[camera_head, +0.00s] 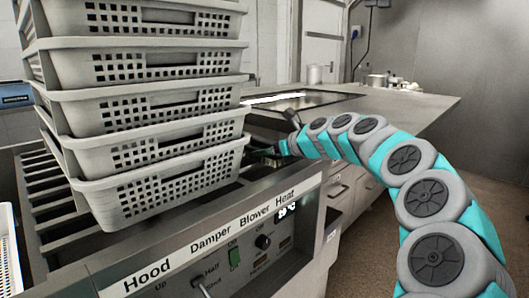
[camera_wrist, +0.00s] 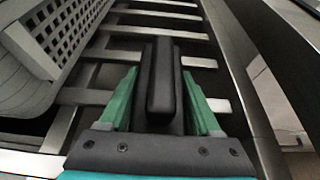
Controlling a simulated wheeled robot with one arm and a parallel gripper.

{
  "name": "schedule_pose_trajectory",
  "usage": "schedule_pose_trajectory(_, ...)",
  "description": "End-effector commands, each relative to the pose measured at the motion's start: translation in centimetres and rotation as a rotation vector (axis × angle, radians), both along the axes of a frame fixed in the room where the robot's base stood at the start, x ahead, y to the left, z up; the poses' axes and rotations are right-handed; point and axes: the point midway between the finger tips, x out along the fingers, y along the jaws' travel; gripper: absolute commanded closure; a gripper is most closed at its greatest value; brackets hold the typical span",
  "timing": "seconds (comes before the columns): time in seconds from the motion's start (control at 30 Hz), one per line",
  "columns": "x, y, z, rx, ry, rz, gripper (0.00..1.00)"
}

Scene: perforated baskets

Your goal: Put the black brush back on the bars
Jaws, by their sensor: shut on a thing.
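The black brush (camera_wrist: 160,85) shows in the wrist view as a dark, long block pointing away from me. My gripper (camera_wrist: 161,104) has its green fingers on both sides of the brush and is shut on it. The metal bars (camera_wrist: 165,34) run crosswise ahead of and below the brush; I cannot tell whether the brush touches them. In the head view my gripper (camera_head: 266,153) is small, just right of the basket stack at the end of the bars (camera_head: 45,185). The brush is not clearly visible there.
A tall stack of grey perforated baskets (camera_head: 165,190) stands on the bars, close left of my gripper; a basket wall (camera_wrist: 60,45) also shows in the wrist view. A control panel (camera_head: 225,250) edges the front. A counter (camera_head: 400,105) with pots lies behind.

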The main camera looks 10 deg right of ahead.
Motion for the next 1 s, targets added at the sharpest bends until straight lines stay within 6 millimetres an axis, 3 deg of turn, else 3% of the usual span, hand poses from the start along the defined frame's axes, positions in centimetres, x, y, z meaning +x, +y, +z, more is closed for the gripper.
schedule_pose_trajectory(0.1, 0.0, 0.0, 0.0, 0.0, 0.0, 0.0, 0.98)
schedule_pose_trajectory(0.13, 0.0, 0.0, -0.1, 0.0, 0.0, 0.0, 0.34)
schedule_pose_trajectory(0.37, 0.0, 0.0, -0.1, 0.001, -0.001, 0.0, 0.08)
schedule_pose_trajectory(0.73, -0.2, -0.2, 0.2, 0.001, 0.0, -0.001, 0.05)
schedule_pose_trajectory(1.0, -3.7, -2.9, 2.0, 0.001, -0.004, -0.004, 0.05)
